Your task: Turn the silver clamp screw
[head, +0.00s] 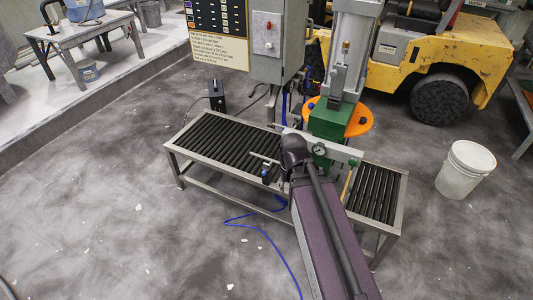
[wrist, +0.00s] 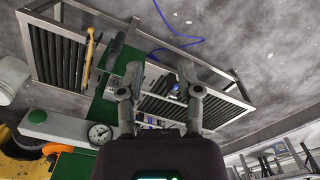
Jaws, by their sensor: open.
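A thin silver bar (head: 264,159) with a blue part below it shows just left of my arm's end in the head view. It may be the silver clamp screw, but it is too small to tell. In the wrist view a small blue part (wrist: 176,90) shows beyond my fingers, partly hidden by the right one. My gripper (wrist: 160,76) is open, with its two grey fingers apart and nothing clearly held between them. In the head view the gripper is mostly hidden by my arm. The green press (head: 328,122) with its grey column stands behind my arm's end.
A roller conveyor (head: 176,154) runs under the press. A pressure gauge (head: 319,150) sits on a grey bar beside my arm; it also shows in the wrist view (wrist: 100,134). A white pail (head: 466,170) stands right, a yellow forklift (head: 440,55) behind. The floor at left is open.

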